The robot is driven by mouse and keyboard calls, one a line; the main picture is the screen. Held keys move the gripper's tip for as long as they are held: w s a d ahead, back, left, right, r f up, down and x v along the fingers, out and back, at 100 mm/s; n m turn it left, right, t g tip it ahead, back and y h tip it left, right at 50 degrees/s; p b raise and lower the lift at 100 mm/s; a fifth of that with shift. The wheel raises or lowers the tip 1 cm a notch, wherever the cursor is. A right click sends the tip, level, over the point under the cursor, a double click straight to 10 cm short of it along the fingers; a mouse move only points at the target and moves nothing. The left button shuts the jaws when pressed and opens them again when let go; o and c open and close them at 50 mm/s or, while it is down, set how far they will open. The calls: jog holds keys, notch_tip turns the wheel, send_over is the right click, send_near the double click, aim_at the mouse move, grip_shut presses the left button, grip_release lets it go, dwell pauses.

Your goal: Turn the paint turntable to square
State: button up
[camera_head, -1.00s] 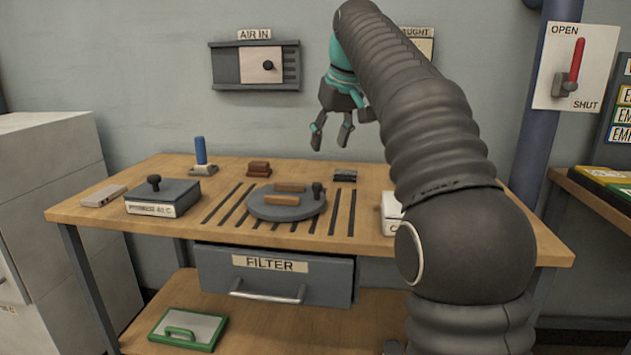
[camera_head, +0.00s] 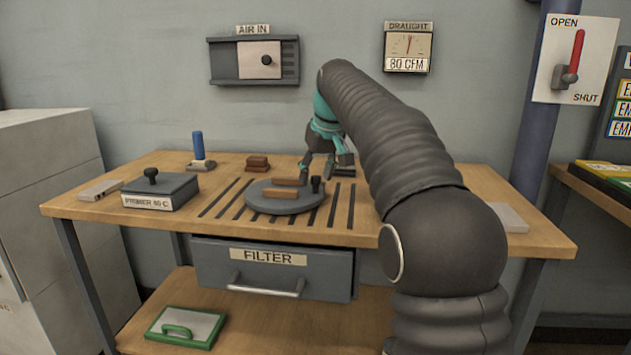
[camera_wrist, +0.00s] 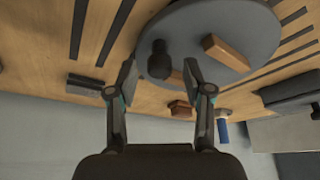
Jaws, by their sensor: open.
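The paint turntable (camera_head: 285,204) is a round grey disc on the slotted part of the wooden bench. Two brown blocks lie on it, the front one (camera_head: 280,193) and one behind it. A dark upright knob (camera_head: 316,184) stands near its right edge. My gripper (camera_head: 318,170) is open and above the back right of the turntable, close to the knob. In the wrist view the knob (camera_wrist: 159,60) shows just beyond and between my open fingertips (camera_wrist: 160,72), with the disc (camera_wrist: 220,25) behind it. I cannot tell whether a finger touches the knob.
A grey primer box (camera_head: 160,191) and a blue-handled tool (camera_head: 199,148) are left of the turntable. A brown block pair (camera_head: 257,163) lies behind it. A dark block (camera_head: 344,171) is right of my gripper. The filter drawer (camera_head: 275,272) is below.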

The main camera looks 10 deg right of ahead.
jog(key=shift+w+a+f, duration=0.1)
jog(key=shift+w+f, duration=0.15)
jog(key=shift+f, duration=0.35)
grip_shut()
